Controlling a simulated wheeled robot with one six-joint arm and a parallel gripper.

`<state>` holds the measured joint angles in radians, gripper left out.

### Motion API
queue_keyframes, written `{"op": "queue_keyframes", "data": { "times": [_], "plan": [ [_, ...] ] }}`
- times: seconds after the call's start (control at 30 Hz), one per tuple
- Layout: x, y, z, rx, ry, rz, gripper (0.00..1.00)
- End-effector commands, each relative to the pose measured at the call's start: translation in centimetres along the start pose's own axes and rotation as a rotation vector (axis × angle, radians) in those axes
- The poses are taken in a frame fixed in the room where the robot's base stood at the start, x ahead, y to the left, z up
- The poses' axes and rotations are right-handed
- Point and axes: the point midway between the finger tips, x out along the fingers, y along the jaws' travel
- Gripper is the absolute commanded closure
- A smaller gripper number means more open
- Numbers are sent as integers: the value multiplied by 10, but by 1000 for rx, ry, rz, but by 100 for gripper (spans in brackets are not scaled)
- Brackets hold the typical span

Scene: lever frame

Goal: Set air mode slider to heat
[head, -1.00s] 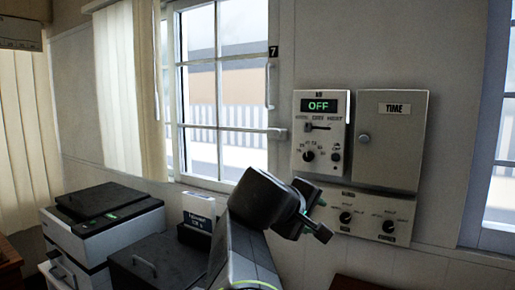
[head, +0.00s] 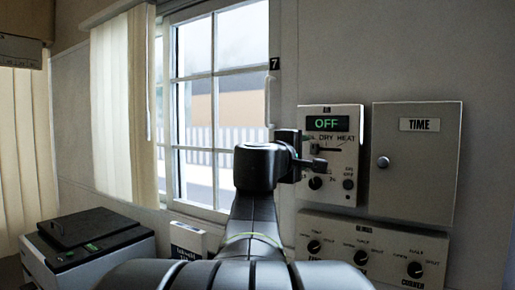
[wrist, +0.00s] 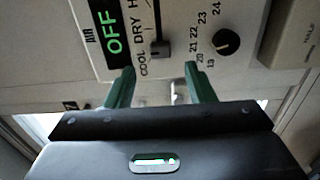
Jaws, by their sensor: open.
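The air mode slider is a small dark knob (wrist: 159,49) in a narrow slot on a pale control panel (head: 340,195). In the wrist view the panel appears turned on its side, with the labels COOL, DRY and the start of HEAT beside the slot. The knob sits at the COOL end of the slot. My gripper (wrist: 160,70) is open and empty. Its two green fingers point at the panel, with the knob just beyond the gap between the tips. Contact cannot be told. In the head view my gripper (head: 312,155) partly covers the panel's left side.
The panel's display (head: 327,123) reads OFF. A round temperature dial (wrist: 226,42) is beside the slider. A TIME cabinet (head: 415,170) is to the right, and a lower knob panel (head: 375,250) is below. A window (head: 215,110) and a printer (head: 88,245) are to the left.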

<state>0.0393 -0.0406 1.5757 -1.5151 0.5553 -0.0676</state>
Motion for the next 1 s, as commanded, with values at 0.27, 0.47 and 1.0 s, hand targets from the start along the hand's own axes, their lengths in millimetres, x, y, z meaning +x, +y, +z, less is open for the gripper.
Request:
{"op": "queue_keyframes", "data": {
  "times": [0.27, 0.47, 1.0],
  "plan": [
    [48, 0, 1, 0, -2, -1, 51],
    [60, 0, 0, 1, -1, -1, 51],
    [62, -1, 0, 2, 0, -1, 100]
  ]
}}
